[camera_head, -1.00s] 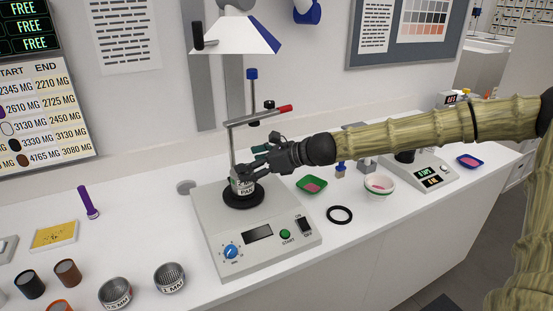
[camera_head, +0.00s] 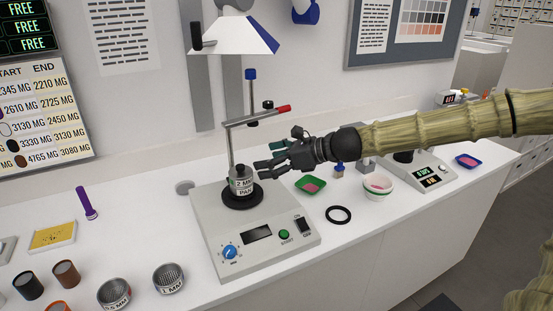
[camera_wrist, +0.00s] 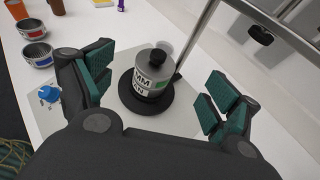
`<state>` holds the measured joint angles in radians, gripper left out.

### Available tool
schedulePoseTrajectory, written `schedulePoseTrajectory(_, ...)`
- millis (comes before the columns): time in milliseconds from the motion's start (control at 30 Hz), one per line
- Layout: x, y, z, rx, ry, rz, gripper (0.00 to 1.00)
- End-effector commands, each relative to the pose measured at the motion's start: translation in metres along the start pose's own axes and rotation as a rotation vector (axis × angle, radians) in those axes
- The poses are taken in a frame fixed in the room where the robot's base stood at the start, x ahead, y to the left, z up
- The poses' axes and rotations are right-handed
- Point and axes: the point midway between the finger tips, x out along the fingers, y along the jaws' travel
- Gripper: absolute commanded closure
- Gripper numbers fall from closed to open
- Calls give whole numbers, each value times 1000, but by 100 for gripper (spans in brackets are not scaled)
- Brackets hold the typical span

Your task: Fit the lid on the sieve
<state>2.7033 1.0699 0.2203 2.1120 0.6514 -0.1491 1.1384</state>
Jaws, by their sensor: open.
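The sieve (camera_head: 241,186) is a short metal stack with "2 MM" and "PAN" labels, upright on the shaker's black round plate (camera_head: 243,202). A grey lid (camera_wrist: 154,69) with a black knob (camera_wrist: 158,57) sits on top of the sieve in the wrist view and looks level. Its seating at the rim is too small to judge. My gripper (camera_head: 264,170) is open and empty, just right of the sieve in the head view, apart from it. In the wrist view the sieve stands beyond and between the spread green-padded fingers.
The shaker (camera_head: 257,234) has a post and a clamp arm with a red handle (camera_head: 271,113) above and behind the sieve. Two other sieves (camera_head: 114,293) (camera_head: 169,278) stand front left.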

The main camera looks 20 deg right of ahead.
Motion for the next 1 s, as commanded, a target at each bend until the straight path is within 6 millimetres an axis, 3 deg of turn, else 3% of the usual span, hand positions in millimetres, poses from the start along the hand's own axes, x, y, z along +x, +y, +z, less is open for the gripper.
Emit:
schedulePoseTrajectory(400, -21, 0, 0, -1, 0, 1, 11)
schedulePoseTrajectory(1000, -23, 0, 0, -1, 0, 1, 11)
